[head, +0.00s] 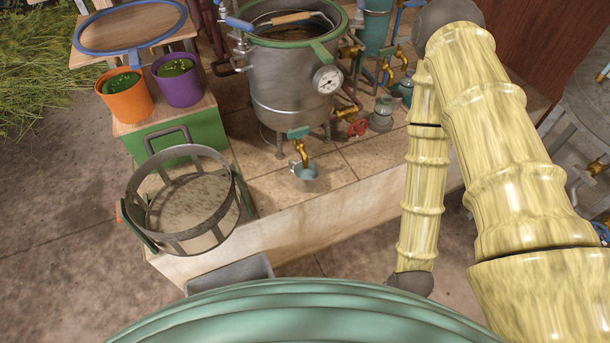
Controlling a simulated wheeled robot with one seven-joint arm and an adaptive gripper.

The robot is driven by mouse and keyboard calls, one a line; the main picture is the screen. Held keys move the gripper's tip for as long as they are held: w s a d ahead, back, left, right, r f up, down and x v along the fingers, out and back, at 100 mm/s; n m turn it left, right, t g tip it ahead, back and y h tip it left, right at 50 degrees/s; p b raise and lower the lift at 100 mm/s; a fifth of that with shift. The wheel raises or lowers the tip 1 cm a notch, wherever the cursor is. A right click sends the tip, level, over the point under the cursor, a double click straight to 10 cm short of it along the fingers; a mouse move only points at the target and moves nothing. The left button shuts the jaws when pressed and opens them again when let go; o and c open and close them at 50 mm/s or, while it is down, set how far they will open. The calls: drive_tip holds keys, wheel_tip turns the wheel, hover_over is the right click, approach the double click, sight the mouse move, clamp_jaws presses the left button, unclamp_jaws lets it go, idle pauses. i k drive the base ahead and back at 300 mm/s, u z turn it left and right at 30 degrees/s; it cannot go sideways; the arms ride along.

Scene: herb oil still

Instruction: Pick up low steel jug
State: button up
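A small, low steel-grey jug (305,172) stands on the tiled ledge, right under the brass tap of the large steel still pot. It looks upright; its handle cannot be made out clearly. My yellow arm is at the right, bent high, with its forearm coming down to a dark grey joint near the bottom of the head view. My gripper is not in view, and nothing visible touches the jug.
The still pot (290,85) with its dial stands behind the jug. A round mesh basket (185,241) sits at the ledge's left. Orange (127,101) and purple (180,88) pots stand farther back. A grey bin (230,273) is below the ledge. Tiles right of the jug are clear.

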sight(305, 179)
drive_tip(key=u, duration=1.85)
drive_tip(key=k, duration=0.35)
drive_tip(key=z, duration=0.6)
